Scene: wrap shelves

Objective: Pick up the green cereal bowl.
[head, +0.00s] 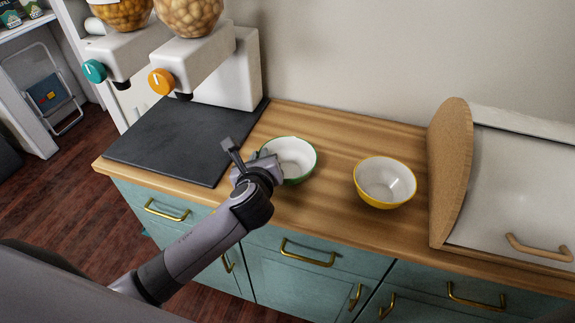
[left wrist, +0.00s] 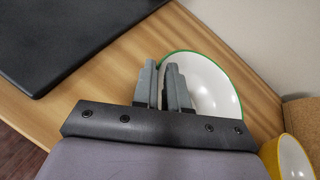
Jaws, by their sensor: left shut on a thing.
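The green cereal bowl (head: 294,155), white inside with a green rim, stands upright on the wooden counter, left of a yellow-rimmed bowl. My left gripper (head: 268,160) is at its left rim and shut on it. In the left wrist view, the two grey fingers (left wrist: 165,82) are close together at the near rim of the green bowl (left wrist: 211,82). The fingertips partly cover the rim there. I cannot tell whether the bowl's base is clear of the counter. My right gripper is not in view.
A yellow bowl (head: 384,182) stands to the right on the wooden counter (head: 325,212). A dark mat (head: 185,140) lies left under two cereal dispensers (head: 190,55). A bread box (head: 510,190) stands at the far right. Clear counter lies between the bowls.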

